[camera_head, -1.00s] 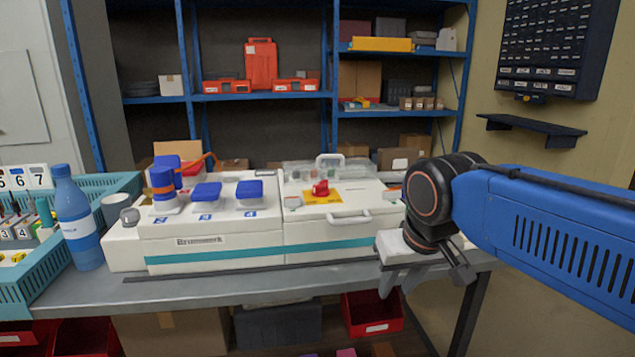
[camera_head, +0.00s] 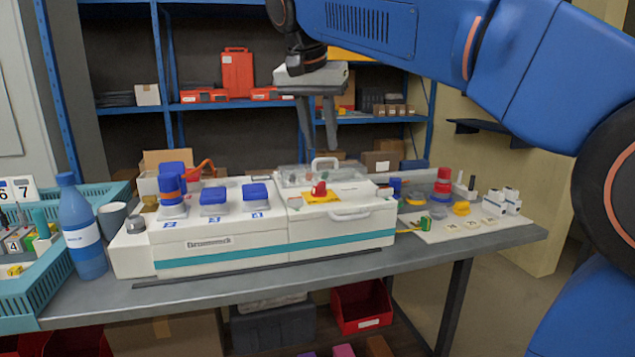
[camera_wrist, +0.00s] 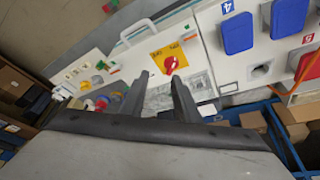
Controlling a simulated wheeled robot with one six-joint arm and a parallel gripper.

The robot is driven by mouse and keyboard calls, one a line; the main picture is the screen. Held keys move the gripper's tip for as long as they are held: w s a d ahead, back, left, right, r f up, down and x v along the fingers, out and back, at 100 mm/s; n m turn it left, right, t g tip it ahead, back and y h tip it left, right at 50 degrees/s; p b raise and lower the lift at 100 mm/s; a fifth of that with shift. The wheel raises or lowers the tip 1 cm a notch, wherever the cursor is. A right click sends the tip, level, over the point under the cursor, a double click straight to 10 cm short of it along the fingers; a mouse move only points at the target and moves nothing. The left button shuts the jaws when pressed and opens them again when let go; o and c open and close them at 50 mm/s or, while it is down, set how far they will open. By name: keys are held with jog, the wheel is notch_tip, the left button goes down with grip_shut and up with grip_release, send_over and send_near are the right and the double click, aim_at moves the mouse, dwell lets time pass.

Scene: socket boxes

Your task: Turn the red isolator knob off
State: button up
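The red isolator knob (camera_head: 319,188) sits on a yellow plate (camera_head: 330,197) on top of the white socket box (camera_head: 222,247), at its right part. In the wrist view the knob (camera_wrist: 170,64) lies a little beyond the fingertips, slightly to the right of the gap between them. My gripper (camera_head: 320,148) is above the box's right part, fingers pointing down, apart from the knob. In the wrist view my gripper (camera_wrist: 160,82) has its fingers spread with nothing between them, so it is open. The knob is in plain sight in both views.
Blue-lidded sockets (camera_head: 213,200) and a blue and orange plug (camera_head: 170,188) stand left of the knob. A clear cover (camera_head: 322,176) lies behind it and a white handle (camera_head: 350,215) in front. A board of small parts (camera_head: 455,225) lies to the right. A blue bottle (camera_head: 83,225) stands left.

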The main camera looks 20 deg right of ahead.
aim_at(319, 184)
jog(key=w+a+r+m, duration=0.2)
jog(key=w+a+r, duration=0.1)
jog(key=r, duration=0.1)
jog(key=shift+h, duration=0.3)
jog(key=x, duration=1.7)
jog(key=shift+s+f, duration=0.15)
jog(key=shift+f, duration=0.25)
grip_shut()
